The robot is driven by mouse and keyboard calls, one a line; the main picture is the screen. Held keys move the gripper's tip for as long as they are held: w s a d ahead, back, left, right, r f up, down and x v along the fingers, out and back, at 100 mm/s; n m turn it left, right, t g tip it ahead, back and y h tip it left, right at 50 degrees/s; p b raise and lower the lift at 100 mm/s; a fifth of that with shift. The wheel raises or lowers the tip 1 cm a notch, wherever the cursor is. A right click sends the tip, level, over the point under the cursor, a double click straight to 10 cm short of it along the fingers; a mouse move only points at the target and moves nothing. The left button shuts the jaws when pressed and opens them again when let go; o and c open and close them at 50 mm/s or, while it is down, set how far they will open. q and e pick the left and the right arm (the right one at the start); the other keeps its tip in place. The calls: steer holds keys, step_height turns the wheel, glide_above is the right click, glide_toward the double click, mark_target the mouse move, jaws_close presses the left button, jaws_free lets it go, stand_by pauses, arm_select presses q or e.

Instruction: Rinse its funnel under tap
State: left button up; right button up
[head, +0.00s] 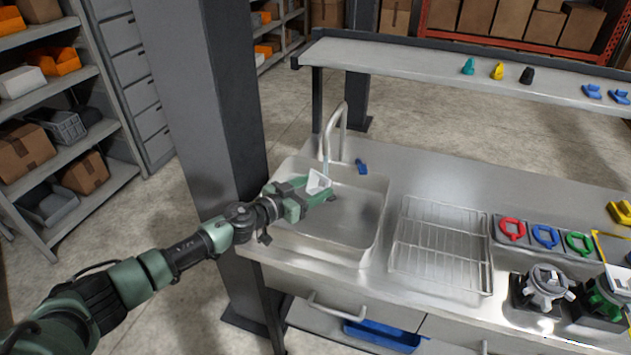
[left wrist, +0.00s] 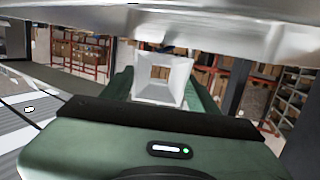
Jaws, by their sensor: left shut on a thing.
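My left gripper (head: 317,192) is over the sink basin (head: 375,218) and shut on a white funnel (head: 317,181). In the left wrist view the funnel (left wrist: 163,79) sits between the green fingers, with its square opening toward the camera. The curved metal tap (head: 342,112) stands at the back of the sink. A pale stream of water (head: 326,153) comes down from its spout, just above the funnel. Whether the water touches the funnel is hard to tell. My right gripper is not in view.
A small blue piece (head: 361,166) lies by the sink's back rim. A wire drying rack (head: 440,245) is right of the sink. Red, blue and green rings (head: 545,237) and dispensers (head: 546,286) stand farther right. A grey post (head: 225,100) rises left of the sink.

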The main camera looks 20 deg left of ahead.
arm_select(q)
steer(key=s+r+p, duration=0.1)
steer(key=s+p, duration=0.1)
steer(key=s, duration=0.5)
steer(key=shift+a+r+p, duration=0.15)
steer(key=shift+p, duration=0.25)
